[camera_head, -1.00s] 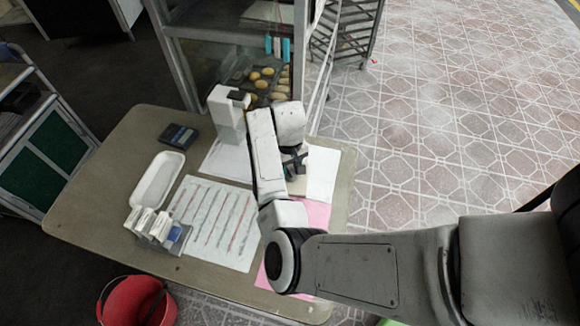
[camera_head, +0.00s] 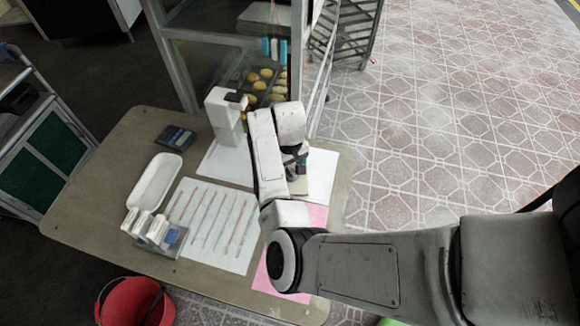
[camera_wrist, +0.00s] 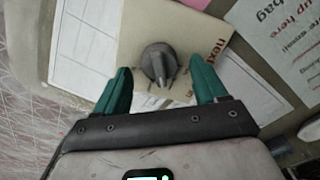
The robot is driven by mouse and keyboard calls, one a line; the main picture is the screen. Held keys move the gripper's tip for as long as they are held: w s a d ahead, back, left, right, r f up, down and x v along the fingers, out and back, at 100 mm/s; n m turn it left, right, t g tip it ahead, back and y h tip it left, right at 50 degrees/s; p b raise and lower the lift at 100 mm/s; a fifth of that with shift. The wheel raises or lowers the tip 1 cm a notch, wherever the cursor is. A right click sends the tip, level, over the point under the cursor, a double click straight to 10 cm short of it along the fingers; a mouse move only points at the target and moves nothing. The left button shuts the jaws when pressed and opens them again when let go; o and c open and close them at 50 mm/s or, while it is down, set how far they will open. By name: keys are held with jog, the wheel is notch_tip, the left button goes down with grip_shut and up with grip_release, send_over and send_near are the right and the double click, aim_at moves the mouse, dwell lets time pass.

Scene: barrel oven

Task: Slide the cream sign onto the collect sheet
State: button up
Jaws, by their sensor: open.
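The cream sign (camera_wrist: 190,32) lies flat in the wrist view, with printed text and a grey knob (camera_wrist: 158,62) on it. My gripper (camera_wrist: 162,72) is open, with its teal fingers on either side of the knob. In the head view the sign (camera_head: 321,178) shows partly beside my gripper (camera_head: 298,164), over a white sheet (camera_head: 332,160). That sheet (camera_wrist: 84,40) also shows left of the sign in the wrist view. A white sheet with red text (camera_wrist: 285,30), reading partly "up here", is at the right there; I cannot read the word "collect" anywhere.
A pink sheet (camera_head: 270,280) lies at the table's front right. A lined sheet (camera_head: 210,220), a white tray (camera_head: 157,181), a bottle caddy (camera_head: 152,230) and a dark device (camera_head: 176,137) are to the left. A white machine (camera_head: 226,115) stands at the back.

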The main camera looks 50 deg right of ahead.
jog(key=shift+r, duration=0.1)
notch_tip(320, 180, up, 11)
jog(key=shift+f, duration=0.2)
dwell(0.8)
jog(key=s+d+n+h, duration=0.1)
jog(key=s+d+h, duration=0.2)
jog(key=s, duration=0.5)
jog(key=s+a+f+n+y, duration=0.1)
jog(key=s+a+f, duration=0.1)
jog(key=s+a, duration=0.5)
jog(key=s+a+f+n+t+y, duration=0.1)
jog(key=s+a+f+n, duration=0.1)
jog(key=s+a, duration=0.5)
jog(key=a+f, duration=0.1)
jog(key=a, duration=0.2)
jog(key=shift+f+y, duration=0.25)
jog(key=shift+y, duration=0.15)
jog(key=shift+c, duration=0.3)
